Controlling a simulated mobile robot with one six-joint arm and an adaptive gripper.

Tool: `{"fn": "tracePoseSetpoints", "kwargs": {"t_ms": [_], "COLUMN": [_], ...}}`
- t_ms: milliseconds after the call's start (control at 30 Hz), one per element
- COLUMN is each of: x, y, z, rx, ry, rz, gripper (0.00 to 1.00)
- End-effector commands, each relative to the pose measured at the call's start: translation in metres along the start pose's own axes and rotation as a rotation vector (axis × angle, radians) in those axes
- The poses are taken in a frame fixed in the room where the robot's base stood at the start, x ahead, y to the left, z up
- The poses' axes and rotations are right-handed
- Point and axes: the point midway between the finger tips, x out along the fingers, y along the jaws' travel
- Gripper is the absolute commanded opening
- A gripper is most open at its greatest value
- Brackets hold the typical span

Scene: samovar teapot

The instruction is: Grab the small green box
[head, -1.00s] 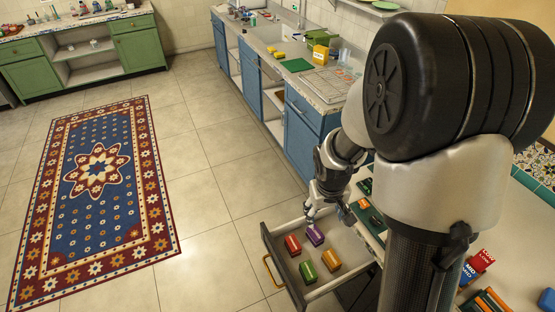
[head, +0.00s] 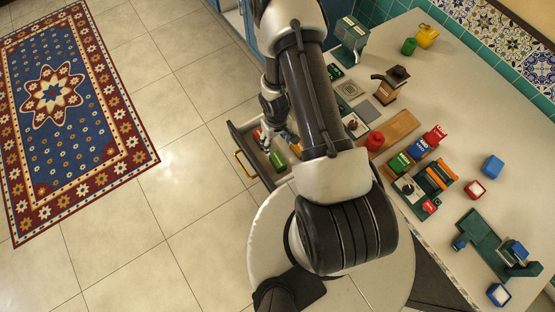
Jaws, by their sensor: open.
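A small green box (head: 278,160) lies in the open drawer (head: 246,164) below the counter. Another green box (head: 399,163), with white lettering, stands on the counter in a row with a blue and a red one. My gripper (head: 265,141) is open, over the drawer just above and left of the green box in the picture. Its fingers are small, and I cannot tell whether they touch anything. My arm hides the right part of the drawer and most of the other boxes in it.
The drawer's yellow handle (head: 244,166) sticks out over the floor. The counter (head: 445,75) holds a red jar (head: 375,140), a wooden board (head: 401,127), a coffee grinder (head: 391,84) and several small boxes. The tiled floor to the left is clear up to the patterned rug (head: 70,110).

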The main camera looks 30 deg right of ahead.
Motion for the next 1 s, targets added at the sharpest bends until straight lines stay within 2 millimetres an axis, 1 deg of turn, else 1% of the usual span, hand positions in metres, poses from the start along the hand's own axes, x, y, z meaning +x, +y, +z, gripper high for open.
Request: {"fn": "tracePoseSetpoints", "kwargs": {"t_ms": [33,600,700,867,1000], "x": [0.014,0.089,0.096,0.098,0.105], "y": [0.0,0.0,0.0,0.0,0.001], "z": [0.0,0.001,0.001,0.001,0.003], "rx": [0.0,0.0,0.0,0.0,0.0], "ry": [0.0,-0.001,-0.001,0.0,-0.001], "rz": [0.0,0.0,0.0,0.0,0.0], "gripper": [0.6,0.6,0.6,0.6,0.6]}}
